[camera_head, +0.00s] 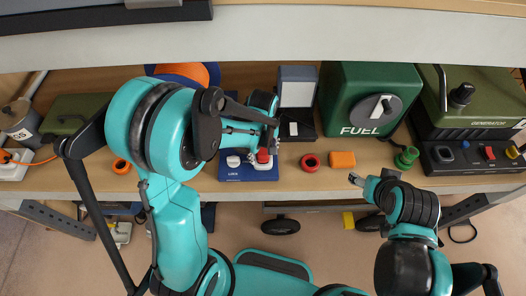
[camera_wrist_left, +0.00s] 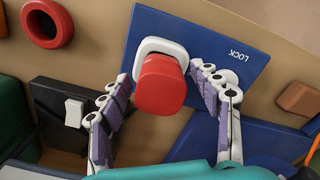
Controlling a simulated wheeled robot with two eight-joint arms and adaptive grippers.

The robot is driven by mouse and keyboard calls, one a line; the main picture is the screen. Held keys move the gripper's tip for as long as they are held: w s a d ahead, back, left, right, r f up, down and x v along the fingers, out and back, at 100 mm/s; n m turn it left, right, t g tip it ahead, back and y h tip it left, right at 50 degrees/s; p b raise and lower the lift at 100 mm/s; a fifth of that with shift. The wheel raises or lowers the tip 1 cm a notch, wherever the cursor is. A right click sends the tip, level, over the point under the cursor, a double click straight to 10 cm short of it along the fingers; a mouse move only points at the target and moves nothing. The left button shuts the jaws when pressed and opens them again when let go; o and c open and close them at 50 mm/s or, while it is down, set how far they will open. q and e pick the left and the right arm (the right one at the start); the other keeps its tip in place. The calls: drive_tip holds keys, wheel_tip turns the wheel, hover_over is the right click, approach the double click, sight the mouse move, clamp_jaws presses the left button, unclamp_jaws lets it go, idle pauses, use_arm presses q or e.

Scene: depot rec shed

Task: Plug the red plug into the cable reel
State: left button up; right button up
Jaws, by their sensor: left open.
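The red plug (camera_head: 264,156) sits on a white seat on a blue plate marked LOCK (camera_head: 235,175). In the left wrist view the red plug (camera_wrist_left: 160,85) stands on the white seat of the blue plate (camera_wrist_left: 215,35). My left gripper (camera_wrist_left: 162,78) is open, with one finger on each side of the plug and gaps showing; it also shows in the head view (camera_head: 264,143). An orange and blue round thing (camera_head: 190,72), perhaps the cable reel, is partly hidden behind my left arm. My right gripper (camera_head: 370,181) is low at the shelf's front edge, its jaws unclear.
Behind stand a black-and-grey box (camera_head: 297,88), a green FUEL can (camera_head: 350,85) and a generator (camera_head: 478,100). A grey shelf overhangs above.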

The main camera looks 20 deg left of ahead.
use_arm(q)
drive_tip(key=shift+r, duration=0.1)
wheel_tip(320, 180, up, 12)
drive_tip(key=shift+f, duration=0.1)
drive_tip(key=s+a+f+m+t+b, duration=0.1)
drive_tip(key=s+f+m+t+b, duration=0.1)
drive_tip(key=s+f+m+b, duration=0.1)
drive_tip(key=s+a+f+m+t+b, duration=0.2)
drive_tip(key=s+f+m+b, duration=0.1)
drive_tip(key=f+b, duration=0.2)
drive_tip(key=s+a+f+m+t+b, duration=0.1)
drive_tip(key=s+f+b, duration=0.3)
drive_tip(key=b, duration=0.4)
drive_tip(key=shift+a+m+t, duration=0.3)
drive_tip(key=shift+m+t, duration=0.6)
drive_tip(key=shift+s, duration=0.15)
drive_tip(key=shift+f, duration=0.1)
